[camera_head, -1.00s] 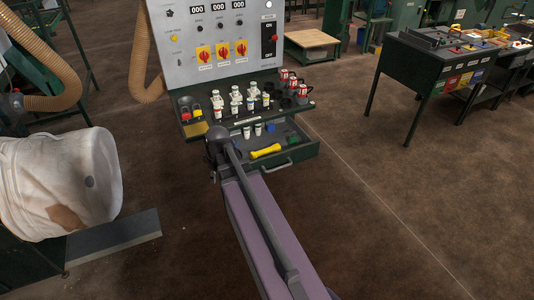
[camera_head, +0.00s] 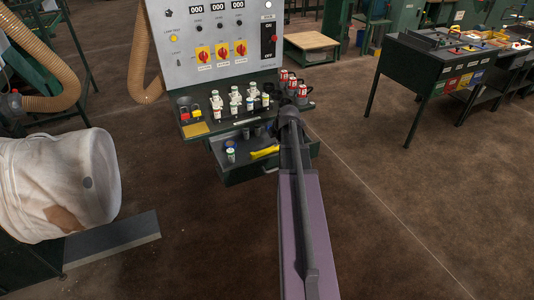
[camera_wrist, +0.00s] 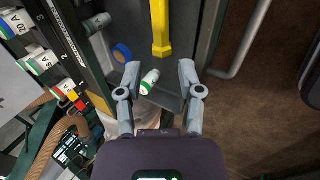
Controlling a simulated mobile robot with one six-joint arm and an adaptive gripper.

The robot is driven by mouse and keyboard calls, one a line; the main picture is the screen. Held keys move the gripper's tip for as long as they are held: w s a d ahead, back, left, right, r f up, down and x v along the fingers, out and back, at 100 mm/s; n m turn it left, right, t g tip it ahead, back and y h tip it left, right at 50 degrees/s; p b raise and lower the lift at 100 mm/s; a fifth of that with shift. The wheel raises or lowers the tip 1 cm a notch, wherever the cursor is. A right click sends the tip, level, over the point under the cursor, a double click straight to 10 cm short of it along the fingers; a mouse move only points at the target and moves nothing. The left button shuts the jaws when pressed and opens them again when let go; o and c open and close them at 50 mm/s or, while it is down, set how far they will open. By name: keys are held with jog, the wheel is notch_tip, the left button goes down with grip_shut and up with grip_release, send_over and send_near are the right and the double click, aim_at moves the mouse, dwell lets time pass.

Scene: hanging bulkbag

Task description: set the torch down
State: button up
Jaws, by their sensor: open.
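The yellow object I take for the torch (camera_head: 264,152) lies in the open drawer, its right part hidden behind my arm in the head view. In the wrist view the torch (camera_wrist: 160,28) lies lengthwise just beyond the fingertips, with its wider end nearest them. My gripper (camera_wrist: 159,73) is open, its two fingers spread apart and not touching the torch. A white cylinder with a green band (camera_wrist: 149,82) shows between the fingers; I cannot tell its height relative to them. In the head view my gripper is hidden behind my arm.
The drawer (camera_head: 250,170) sits under a control panel (camera_head: 215,45) and a shelf of white and red fuse-like parts (camera_head: 235,100). A blue ring (camera_wrist: 122,53) lies left of the torch. The drawer handle (camera_wrist: 240,45) sticks out at right. A white bulk bag (camera_head: 55,185) hangs at left.

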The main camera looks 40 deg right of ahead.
jog(key=shift+d, duration=0.1)
dwell(0.3)
jog(key=b, duration=0.8)
send_near(266, 152)
jog(key=x, duration=0.4)
jog(key=shift+w+d+f, duration=0.25)
jog(key=b+x, duration=0.2)
jog(key=x, duration=0.1)
jog(key=shift+a+f, duration=0.15)
jog(key=shift+f, duration=0.05)
jog(key=shift+b+x, duration=0.95)
jog(key=shift+b, duration=0.05)
grip_shut()
